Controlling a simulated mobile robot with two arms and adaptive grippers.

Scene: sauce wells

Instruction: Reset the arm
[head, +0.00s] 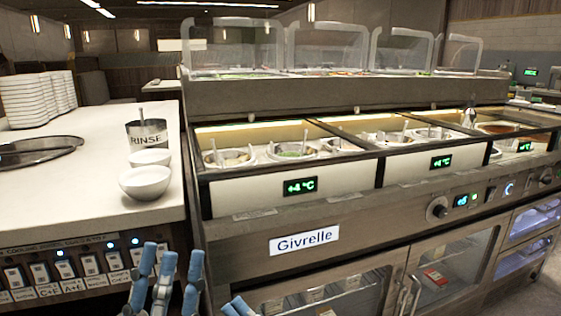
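My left gripper (167,278) is at the bottom edge, left of centre, with its blue-padded fingers pointing up and spread apart. It is open, with nothing seen between the fingers. It is in front of the gap between the white counter and the steel sauce-well unit. Blue fingertips (238,306) beside it, just to the right, seem to belong to my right gripper. Most of that gripper is cut off by the bottom edge, so its opening is hidden.
The Givrelle unit (345,236) with several sauce wells fills the right.

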